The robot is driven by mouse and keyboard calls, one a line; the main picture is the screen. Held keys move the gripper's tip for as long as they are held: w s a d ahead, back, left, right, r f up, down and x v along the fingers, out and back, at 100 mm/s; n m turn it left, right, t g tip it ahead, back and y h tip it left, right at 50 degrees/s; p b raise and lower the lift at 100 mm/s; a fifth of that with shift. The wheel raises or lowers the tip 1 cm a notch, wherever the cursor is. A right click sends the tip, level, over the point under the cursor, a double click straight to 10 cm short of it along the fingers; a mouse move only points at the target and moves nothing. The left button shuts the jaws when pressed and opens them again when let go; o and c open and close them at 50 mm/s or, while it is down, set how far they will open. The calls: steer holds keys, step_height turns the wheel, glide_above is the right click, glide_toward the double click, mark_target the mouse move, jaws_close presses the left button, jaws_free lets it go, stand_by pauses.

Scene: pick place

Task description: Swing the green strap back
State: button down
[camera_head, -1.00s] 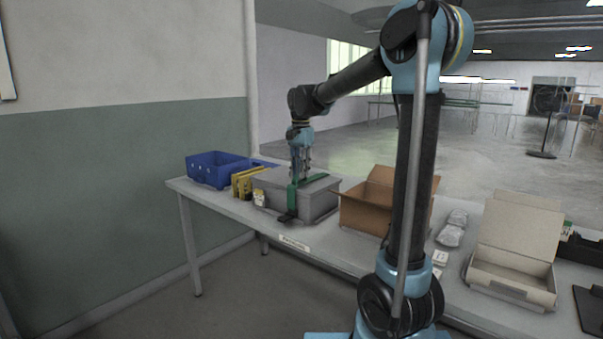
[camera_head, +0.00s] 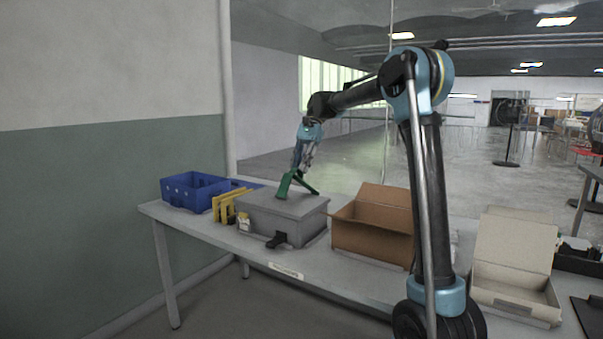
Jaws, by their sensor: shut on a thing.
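The grey lidded box (camera_head: 265,221) stands shut on the table. The green strap (camera_head: 285,185) is raised off the box front. One part stands up from the lid to my gripper and another slants down over the lid towards the right. My gripper (camera_head: 297,172) is above the lid and shut on the strap. Its fingertips are small and partly hidden by the strap. A black buckle (camera_head: 277,240) sits low at the front of the box, apart from the strap.
A blue bin (camera_head: 190,192) and yellow holders (camera_head: 228,204) stand left of the grey box on the grey table (camera_head: 320,280). An open cardboard box (camera_head: 372,242) is close on the right. A cream open box (camera_head: 513,295) stands farther right.

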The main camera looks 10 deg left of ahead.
steer(key=shift+w+d+r+g+y, duration=0.2)
steer(key=shift+w+d+g, duration=0.1)
steer(key=shift+w, duration=0.1)
steer(key=shift+w+d+r+g+y, duration=0.1)
steer(key=shift+w+d+r+g, duration=0.05)
steer(key=shift+w+g, duration=0.2)
steer(key=c, duration=1.4)
jaws_free()
steer(key=shift+c, duration=0.2)
steer(key=shift+r, duration=0.15)
step_height(320, 180, up, 10)
steer(key=shift+f, duration=0.2)
steer(key=shift+w, duration=0.1)
